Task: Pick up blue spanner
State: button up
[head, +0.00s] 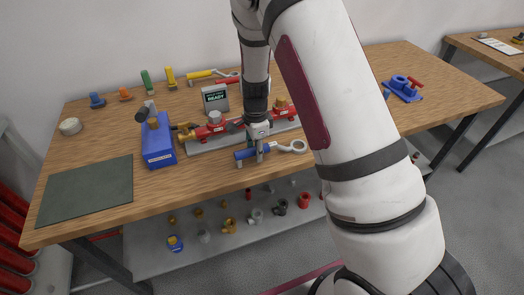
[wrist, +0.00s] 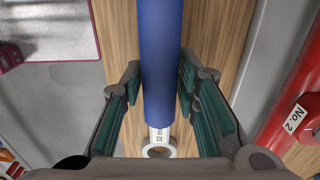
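The blue spanner (head: 245,154) has a blue handle and a pale ring end. In the head view it is near the front edge of the workbench, with the ring to the right. My gripper (head: 256,154) points down over the handle. In the wrist view the blue handle (wrist: 162,60) runs between the two teal-padded fingers of my gripper (wrist: 161,85). The pads press against both sides of it. The ring end, with a "32 mm" label, shows low in that view. I cannot tell whether the spanner is clear of the bench top.
A red pipe assembly (head: 215,130) on a grey plate lies just behind. A blue vise (head: 158,145) is to its left, and a dark mat (head: 85,190) lies front left. A shelf (head: 150,255) with fittings sits below the bench.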

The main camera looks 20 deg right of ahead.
grip_shut()
jog(key=shift+r, duration=0.15)
jog(key=shift+r, duration=0.6)
notch_tip(320, 180, up, 2)
jog(key=shift+w+r+b, duration=0.1)
jog(key=shift+b, duration=0.25)
jog(key=s+d, duration=0.2)
jog(key=s, duration=0.5)
jog(key=s+d+r, duration=0.1)
jog(key=s+d, duration=0.1)
jog(key=s, duration=0.6)
jog(key=shift+s+d+r, duration=0.15)
jog(key=shift+s+d, duration=0.1)
jog(key=shift+d, duration=0.15)
jog(key=shift+r, duration=0.1)
